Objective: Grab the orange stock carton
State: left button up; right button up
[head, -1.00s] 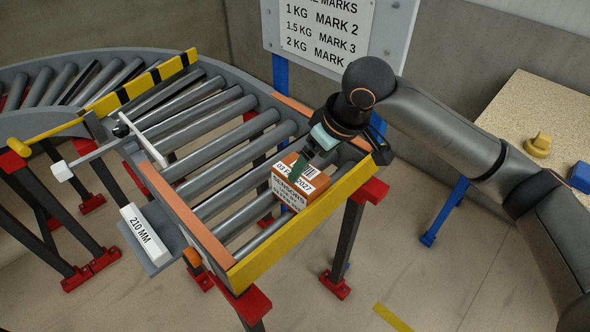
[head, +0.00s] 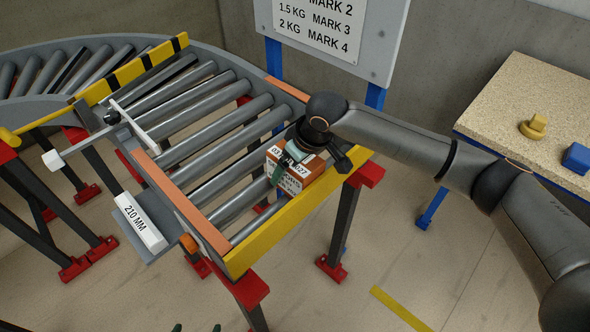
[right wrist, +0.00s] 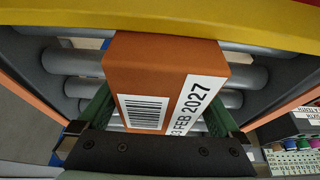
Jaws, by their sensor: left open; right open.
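The orange stock carton (head: 312,170) sits on the rollers at the near end of the conveyor, against the yellow end rail. It has white printed labels, with a barcode and "FEB 2027" on the carton (right wrist: 165,60) in the right wrist view. My right gripper (head: 295,164) is over the carton from above, partly hiding it. In the right wrist view, the right gripper's (right wrist: 158,112) green fingers are open, one on each side of the carton; contact cannot be told. Only the green fingertips of my left gripper (head: 196,328) show at the bottom edge, apart and empty.
The yellow end rail (head: 290,222) and orange side rail (head: 180,205) border the rollers. A "210 MM" block (head: 140,223) is at the left. A speckled table (head: 530,95) stands right, with yellow and blue items.

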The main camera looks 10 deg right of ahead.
jog(key=shift+f+p, duration=0.4)
jog(key=shift+p, duration=0.1)
dwell(0.8)
jog(key=c, duration=1.4)
